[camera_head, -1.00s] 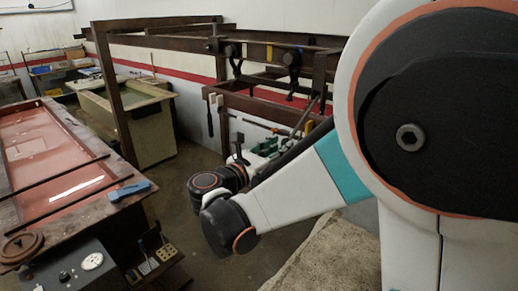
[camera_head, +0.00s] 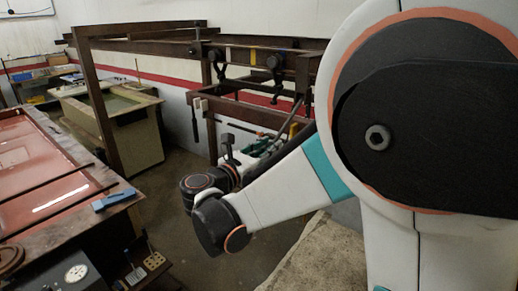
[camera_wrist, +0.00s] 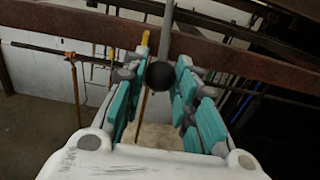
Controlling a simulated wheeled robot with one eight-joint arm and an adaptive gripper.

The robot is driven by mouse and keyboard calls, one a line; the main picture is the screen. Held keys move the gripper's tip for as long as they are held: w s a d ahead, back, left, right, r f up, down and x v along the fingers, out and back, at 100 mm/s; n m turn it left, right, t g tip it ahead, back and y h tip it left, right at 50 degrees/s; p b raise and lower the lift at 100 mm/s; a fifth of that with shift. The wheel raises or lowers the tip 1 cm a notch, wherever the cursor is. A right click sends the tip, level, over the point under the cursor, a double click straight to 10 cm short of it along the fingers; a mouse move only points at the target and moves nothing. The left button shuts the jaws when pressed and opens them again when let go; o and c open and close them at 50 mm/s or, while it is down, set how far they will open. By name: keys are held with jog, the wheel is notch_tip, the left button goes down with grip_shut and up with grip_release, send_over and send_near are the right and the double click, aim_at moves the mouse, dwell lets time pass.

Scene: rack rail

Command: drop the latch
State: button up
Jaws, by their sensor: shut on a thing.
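The latch's handle shows in the wrist view as a grey rod (camera_wrist: 167,28) with a round black knob (camera_wrist: 159,76) at its near end. My gripper (camera_wrist: 162,68) has its teal-padded fingers on both sides of the handle and is shut on it. Exact pad contact is hard to see. In the head view my gripper (camera_head: 262,146) is partly hidden behind my forearm, below the dark rack frame. The latch's pivot and catch cannot be made out.
A brown rack rail (camera_wrist: 235,62) crosses the wrist view just beyond the fingers. In the head view, black clamps (camera_head: 274,64) hang on the rack's upper rail. A bench with a red top (camera_head: 35,165) stands left, with a blue tool (camera_head: 113,199) on it. Open floor lies between.

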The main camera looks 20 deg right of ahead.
jog(key=shift+w+d+f+b, duration=0.15)
jog(key=shift+d+f+b, duration=0.05)
jog(key=shift+f+b, duration=0.25)
jog(key=shift+w+d+f+b, duration=0.1)
jog(key=shift+d+f+b, duration=0.1)
jog(key=shift+f+b, duration=0.25)
jog(key=w+d+f+b, duration=0.8)
jog(key=w+d+b, duration=0.1)
jog(key=d, duration=0.4)
jog(key=shift+w+d, duration=0.3)
jog(key=shift+w, duration=0.25)
dwell(0.7)
jog(key=o, duration=1)
jog(key=shift+c, duration=0.2)
